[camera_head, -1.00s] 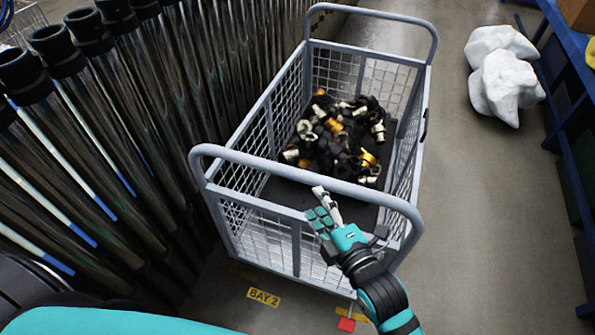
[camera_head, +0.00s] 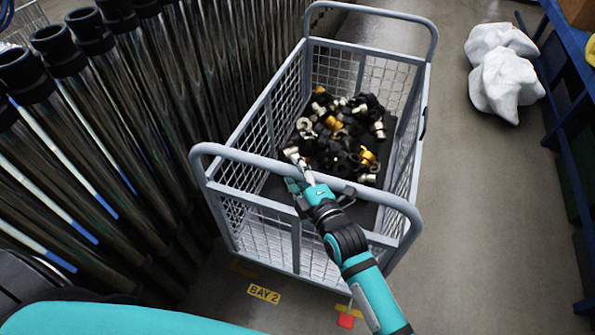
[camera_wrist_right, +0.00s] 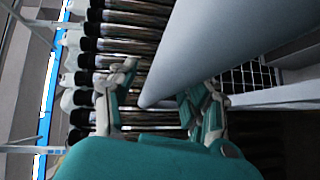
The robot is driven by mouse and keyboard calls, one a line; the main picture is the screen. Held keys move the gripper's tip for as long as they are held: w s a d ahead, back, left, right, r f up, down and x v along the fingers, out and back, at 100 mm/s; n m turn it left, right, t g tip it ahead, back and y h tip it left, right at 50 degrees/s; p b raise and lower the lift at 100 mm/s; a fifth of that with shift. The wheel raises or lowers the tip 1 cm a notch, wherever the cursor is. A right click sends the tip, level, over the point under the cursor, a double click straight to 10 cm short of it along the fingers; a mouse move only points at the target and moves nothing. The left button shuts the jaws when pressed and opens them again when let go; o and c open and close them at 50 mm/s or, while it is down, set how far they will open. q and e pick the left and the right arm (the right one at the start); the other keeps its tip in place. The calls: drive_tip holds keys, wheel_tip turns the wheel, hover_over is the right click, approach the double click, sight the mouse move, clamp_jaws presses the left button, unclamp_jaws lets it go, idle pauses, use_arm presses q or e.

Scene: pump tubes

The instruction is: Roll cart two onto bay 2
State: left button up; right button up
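The grey wire-mesh cart (camera_head: 262,118) stands upright right of the tall tubes, with black, yellow and metal fittings (camera_head: 335,140) piled inside. Its near handle (camera_head: 235,154) is a rounded bar. My right gripper (camera_head: 297,168) is at the middle of this near handle. In the right wrist view the handle bar (camera_wrist_right: 215,40) is close in front of the fingers, and the right gripper (camera_wrist_right: 160,97) has them spread apart; contact is unclear. The yellow BAY 2 label (camera_head: 263,293) lies on the floor in front of the cart. My left gripper is not in view.
Upright dark tubes (camera_head: 110,130) stand close along the cart's left side. Clear floor (camera_head: 465,210) runs along the right, with white lumpy bags (camera_head: 505,75) beside a blue rack (camera_head: 575,165).

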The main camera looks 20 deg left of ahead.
clamp_jaws()
drive_tip(key=shift+w, duration=0.1)
drive_tip(key=w, duration=0.3)
drive_tip(key=shift+b, duration=0.4)
drive_tip(key=shift+c, duration=1)
unclamp_jaws()
drive_tip(key=shift+s, duration=0.1)
drive_tip(key=o, duration=0.3)
drive_tip(key=shift+s+d+r, duration=0.15)
drive_tip(key=shift+s, duration=0.2)
drive_tip(key=shift+f, duration=0.2)
